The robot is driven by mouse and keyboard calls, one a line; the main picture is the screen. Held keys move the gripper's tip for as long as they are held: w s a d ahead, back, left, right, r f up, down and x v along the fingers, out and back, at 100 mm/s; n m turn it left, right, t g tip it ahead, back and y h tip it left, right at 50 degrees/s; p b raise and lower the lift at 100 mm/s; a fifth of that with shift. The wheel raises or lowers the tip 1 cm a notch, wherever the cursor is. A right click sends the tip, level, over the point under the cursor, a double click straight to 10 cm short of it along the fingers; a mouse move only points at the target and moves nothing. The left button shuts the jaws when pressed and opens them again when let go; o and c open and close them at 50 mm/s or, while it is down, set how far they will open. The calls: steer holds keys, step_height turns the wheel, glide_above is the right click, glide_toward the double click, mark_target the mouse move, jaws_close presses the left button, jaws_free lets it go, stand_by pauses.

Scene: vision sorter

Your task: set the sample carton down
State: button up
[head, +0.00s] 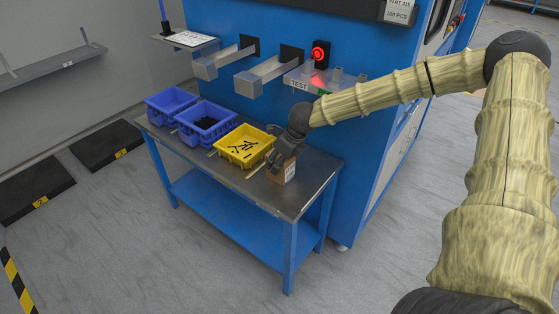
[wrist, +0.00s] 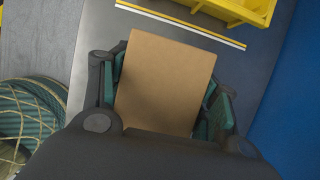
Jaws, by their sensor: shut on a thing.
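The sample carton (head: 286,171) is a small brown box with a white label on its side. It is upright at the right end of the grey-topped blue table (head: 312,185), beside the yellow bin. My gripper (head: 277,160) is shut on it from above. In the wrist view the carton's plain brown top (wrist: 165,80) shows between the two green-padded fingers of my gripper (wrist: 168,95). I cannot tell whether its underside touches the tabletop.
A yellow bin (head: 234,158) with dark parts stands left of the carton, with two blue bins (head: 205,135) further left. The blue machine (head: 345,150) rises behind the table, with chutes (head: 263,78) overhanging it. A little bare tabletop lies around the carton.

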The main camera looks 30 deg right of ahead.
stand_by(0.3)
steer(key=o, duration=1.3)
steer(key=shift+o, duration=0.2)
